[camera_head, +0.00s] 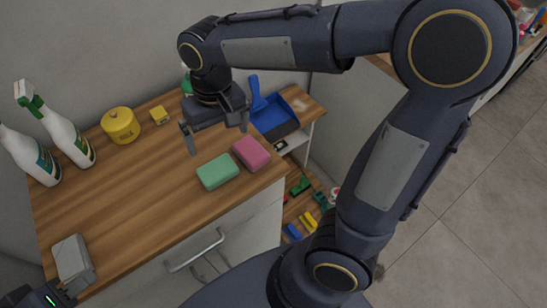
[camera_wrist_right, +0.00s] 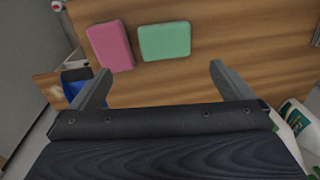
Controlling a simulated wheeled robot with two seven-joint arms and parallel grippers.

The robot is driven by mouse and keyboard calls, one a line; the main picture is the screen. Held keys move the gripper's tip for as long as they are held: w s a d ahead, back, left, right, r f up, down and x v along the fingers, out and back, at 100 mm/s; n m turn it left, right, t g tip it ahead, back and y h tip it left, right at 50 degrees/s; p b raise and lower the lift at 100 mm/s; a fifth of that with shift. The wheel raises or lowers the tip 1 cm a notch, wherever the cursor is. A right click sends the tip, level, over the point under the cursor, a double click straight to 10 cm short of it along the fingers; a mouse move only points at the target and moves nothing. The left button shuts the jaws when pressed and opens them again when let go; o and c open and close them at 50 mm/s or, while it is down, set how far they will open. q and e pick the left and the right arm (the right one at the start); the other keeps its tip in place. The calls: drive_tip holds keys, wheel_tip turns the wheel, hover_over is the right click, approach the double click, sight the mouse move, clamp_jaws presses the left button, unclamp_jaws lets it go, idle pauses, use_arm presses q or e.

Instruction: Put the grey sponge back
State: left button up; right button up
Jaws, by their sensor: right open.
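A grey block that looks like the grey sponge (camera_head: 73,262) is on the wooden counter (camera_head: 130,205) at the lower left of the head view. Part of my left gripper (camera_head: 45,294) shows close beside it at the bottom-left edge; its fingers cannot be made out. My right gripper (camera_head: 217,139) is open and empty above the counter, behind the green sponge (camera_head: 218,171) and the pink sponge (camera_head: 251,153). In the right wrist view, its open fingers (camera_wrist_right: 161,76) have bare wood between them, with the pink sponge (camera_wrist_right: 110,46) and green sponge (camera_wrist_right: 164,41) beyond.
A blue dustpan (camera_head: 273,117) is at the far right end. The counter's middle is clear. Several coloured items lie lower down, right of the cabinet.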

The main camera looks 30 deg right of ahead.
drive_tip(key=s+d+m+t+y, duration=0.1)
drive_tip(key=s+d+t, duration=0.1)
drive_tip(key=s, duration=0.5)
drive_tip(key=s+d+t+y, duration=0.1)
drive_tip(key=s+d+t, duration=0.2)
drive_tip(key=s+d, duration=0.2)
drive_tip(key=shift+s+f+m+y, duration=0.2)
drive_tip(key=shift+s+m+y, duration=0.2)
drive_tip(key=shift+s, duration=1.1)
